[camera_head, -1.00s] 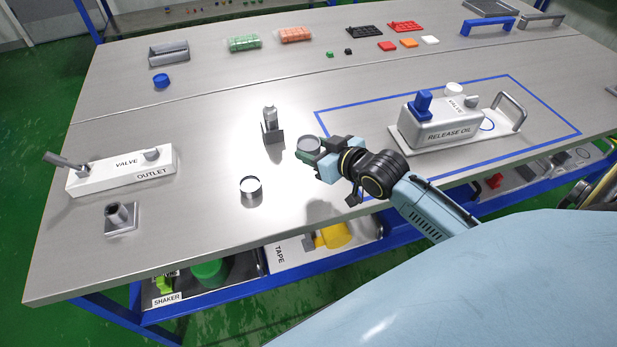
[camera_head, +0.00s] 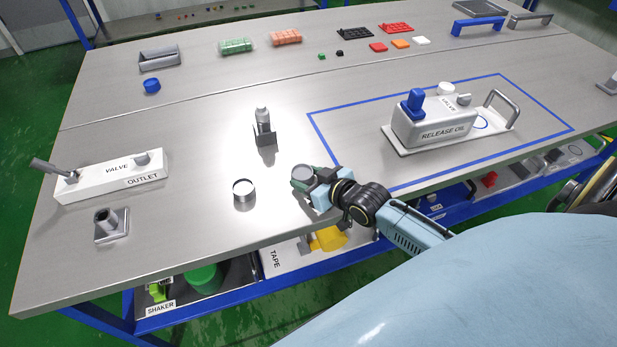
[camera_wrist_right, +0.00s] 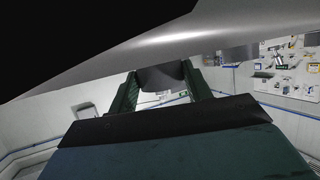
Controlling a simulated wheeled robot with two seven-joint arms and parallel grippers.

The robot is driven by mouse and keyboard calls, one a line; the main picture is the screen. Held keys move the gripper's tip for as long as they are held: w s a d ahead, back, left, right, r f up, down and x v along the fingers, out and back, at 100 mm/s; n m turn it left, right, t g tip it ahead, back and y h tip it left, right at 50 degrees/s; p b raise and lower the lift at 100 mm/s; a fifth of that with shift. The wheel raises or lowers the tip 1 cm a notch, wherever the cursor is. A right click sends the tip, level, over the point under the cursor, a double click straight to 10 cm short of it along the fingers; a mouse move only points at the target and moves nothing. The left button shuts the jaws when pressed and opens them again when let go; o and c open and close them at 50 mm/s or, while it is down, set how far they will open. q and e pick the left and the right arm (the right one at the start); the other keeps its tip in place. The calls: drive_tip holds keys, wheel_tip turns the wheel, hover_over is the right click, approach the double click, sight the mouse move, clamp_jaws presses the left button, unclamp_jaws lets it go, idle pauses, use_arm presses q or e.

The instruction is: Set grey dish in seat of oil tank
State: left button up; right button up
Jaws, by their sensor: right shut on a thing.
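The grey dish (camera_head: 303,175) is a small round shallow piece. My right gripper (camera_head: 311,182) is shut on it near the table's front edge. In the right wrist view a grey curved part of the dish (camera_wrist_right: 162,75) shows between the two fingers. The oil tank (camera_head: 434,126) is a grey box labelled RELEASE OIL, with a blue part and a white cap on top. It stands on a white base plate with a handle, to the right of my gripper and apart from it. My left gripper is not in view.
A blue outline (camera_head: 350,150) surrounds the tank. A metal ring-shaped cup (camera_head: 244,192) and a dark upright holder (camera_head: 264,133) stand left of my gripper. A white outlet valve block (camera_head: 110,176) is at the far left. The table between gripper and tank is clear.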

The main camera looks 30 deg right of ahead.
drive_tip(key=shift+f, duration=0.2)
drive_tip(key=o, duration=1)
